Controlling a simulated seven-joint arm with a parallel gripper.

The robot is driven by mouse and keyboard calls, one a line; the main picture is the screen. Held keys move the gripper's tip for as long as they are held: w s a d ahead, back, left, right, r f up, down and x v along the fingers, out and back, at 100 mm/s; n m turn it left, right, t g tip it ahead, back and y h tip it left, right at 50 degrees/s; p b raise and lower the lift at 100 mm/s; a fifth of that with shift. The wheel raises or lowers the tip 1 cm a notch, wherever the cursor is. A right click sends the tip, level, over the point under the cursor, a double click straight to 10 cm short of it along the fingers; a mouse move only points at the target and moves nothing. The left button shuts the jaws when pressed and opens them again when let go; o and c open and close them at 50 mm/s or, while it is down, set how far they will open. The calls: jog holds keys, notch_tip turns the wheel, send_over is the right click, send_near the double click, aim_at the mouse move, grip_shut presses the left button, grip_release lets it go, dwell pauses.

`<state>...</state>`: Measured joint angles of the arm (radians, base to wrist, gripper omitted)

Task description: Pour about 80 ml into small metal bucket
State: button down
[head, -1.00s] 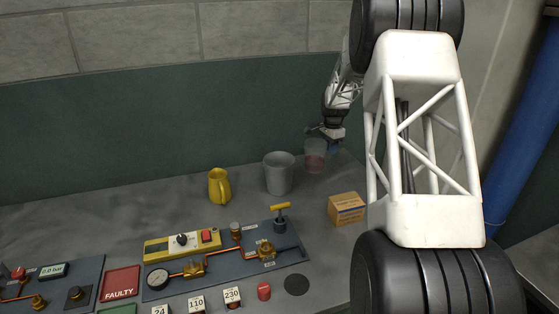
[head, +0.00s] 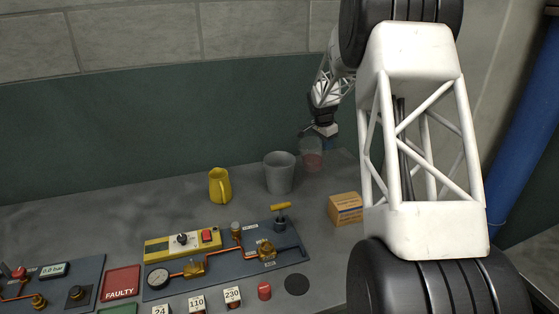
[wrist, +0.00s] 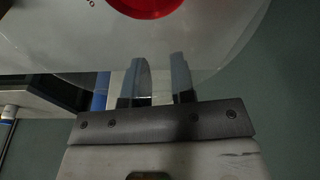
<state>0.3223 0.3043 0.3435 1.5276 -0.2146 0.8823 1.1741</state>
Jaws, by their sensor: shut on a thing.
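A clear cup (head: 311,155) with red liquid in its lower part is held near the back right of the bench, right beside the metal bucket. My gripper (head: 325,143) is shut on the cup. In the wrist view the fingers (wrist: 160,82) meet the cup's clear wall (wrist: 215,45), and red liquid (wrist: 146,5) shows at the top edge. The cup looks roughly upright; whether it touches the bench is unclear. The small grey metal bucket (head: 279,174) stands upright on the bench. Its inside is mostly hidden.
A yellow jug (head: 219,186) stands left of the bucket. An orange box (head: 346,208) sits to the right. In front is a panel (head: 225,262) with gauge, valves and copper pipe. Weights, a red cap (head: 264,291) and a red FAULTY tray (head: 120,283) lie nearer. The green wall is close behind.

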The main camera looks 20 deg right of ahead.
jog(key=shift+s+a+r+h, duration=0.1)
jog(key=shift+a+r+h, duration=0.5)
jog(key=shift+r+h, duration=0.15)
jog(key=s+a+r+t+h, duration=0.1)
jog(key=a+r+h, duration=0.5)
jog(key=r, duration=0.3)
jog(key=shift+s+a+t+h, duration=0.15)
jog(key=shift+t+h, duration=0.15)
jog(key=shift+h, duration=0.05)
jog(key=shift+a, duration=0.1)
jog(key=shift+s+a+r+t+h, duration=0.1)
jog(key=shift+a+r+t+h, duration=0.2)
jog(key=shift+a+r+h, duration=0.4)
jog(key=shift+h, duration=0.3)
jog(key=shift+s+a+f+h, duration=0.15)
jog(key=shift+s+a+h, duration=0.05)
jog(key=shift+a+h, duration=0.55)
dwell(1.2)
jog(key=shift+a, duration=0.15)
